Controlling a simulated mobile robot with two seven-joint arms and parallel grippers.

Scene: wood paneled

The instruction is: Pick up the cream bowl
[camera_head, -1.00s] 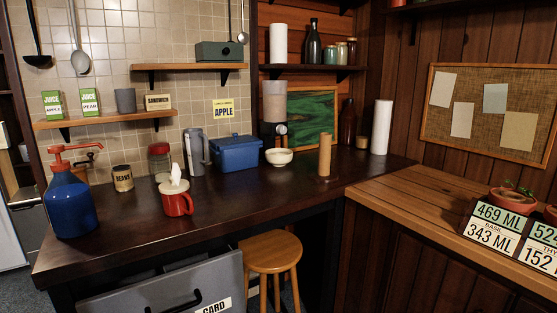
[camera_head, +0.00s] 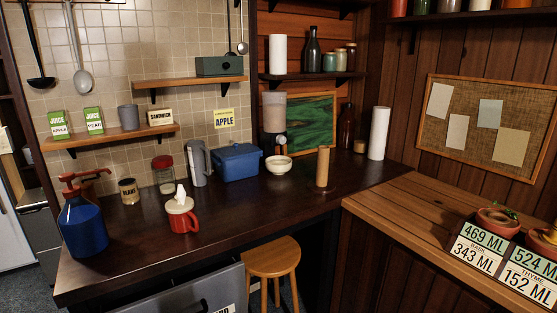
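The cream bowl (camera_head: 279,166) sits upright on the dark countertop (camera_head: 240,200), towards the back. It stands to the right of a blue box (camera_head: 237,163) and in front of a dispenser with a clear upper container (camera_head: 274,113). A tan upright cylinder (camera_head: 323,167) stands to its right. Neither of my grippers shows in the head view.
A red mug with a cream top (camera_head: 182,215), a blue pump bottle (camera_head: 82,220) and a beans can (camera_head: 129,191) stand on the left of the counter. A wooden stool (camera_head: 271,258) stands at the front edge. A grey drawer (camera_head: 190,298) juts out below.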

